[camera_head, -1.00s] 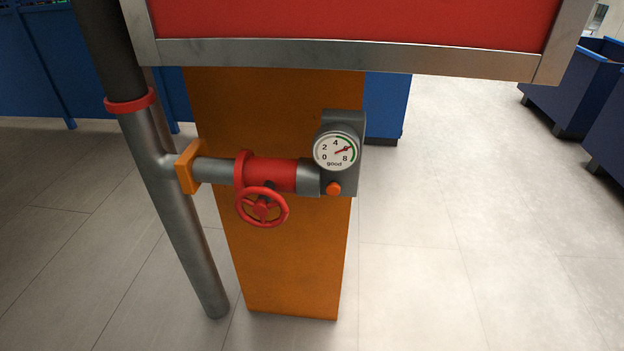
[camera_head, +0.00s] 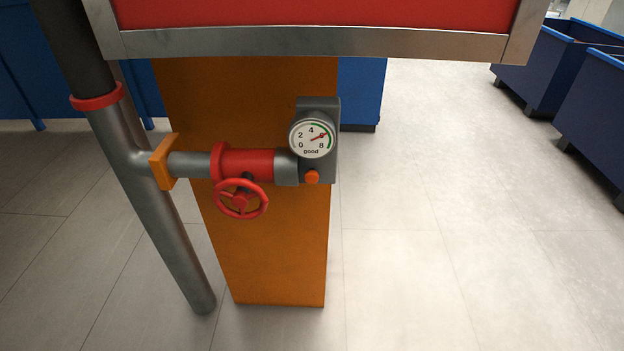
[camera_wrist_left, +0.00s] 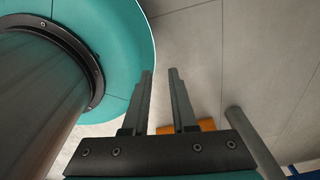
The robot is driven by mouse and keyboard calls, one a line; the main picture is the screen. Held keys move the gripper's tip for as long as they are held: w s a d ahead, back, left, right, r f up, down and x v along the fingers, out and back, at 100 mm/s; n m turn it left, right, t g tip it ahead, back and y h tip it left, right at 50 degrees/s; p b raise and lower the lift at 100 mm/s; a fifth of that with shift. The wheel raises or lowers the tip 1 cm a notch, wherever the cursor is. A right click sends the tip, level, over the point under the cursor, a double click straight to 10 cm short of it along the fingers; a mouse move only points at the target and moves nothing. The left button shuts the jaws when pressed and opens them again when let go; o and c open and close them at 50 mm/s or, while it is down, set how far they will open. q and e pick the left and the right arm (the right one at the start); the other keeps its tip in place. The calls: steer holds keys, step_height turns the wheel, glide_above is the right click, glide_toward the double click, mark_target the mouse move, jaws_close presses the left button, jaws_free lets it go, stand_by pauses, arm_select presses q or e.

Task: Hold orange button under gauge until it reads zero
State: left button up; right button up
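The round white gauge (camera_head: 311,138) sits on a grey housing in the head view, with its red needle pointing up and right, at about 6 on the green arc. The orange button (camera_head: 312,177) is just below it on the same housing. No gripper shows in the head view. In the left wrist view, my left gripper (camera_wrist_left: 161,72) has its two fingers apart with nothing between them but floor behind. It is away from the gauge and the button, which do not show there.
A red valve wheel (camera_head: 240,198) hangs on the pipe left of the gauge. An orange post (camera_head: 270,250) stands behind, and a slanted grey pipe (camera_head: 165,220) at left. A red panel with a metal frame (camera_head: 310,41) overhangs above. Blue bins (camera_head: 585,100) stand at right; floor between is clear.

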arm_select(q)
jaws_close()
steer(key=shift+a, duration=0.1)
stand_by(1.2)
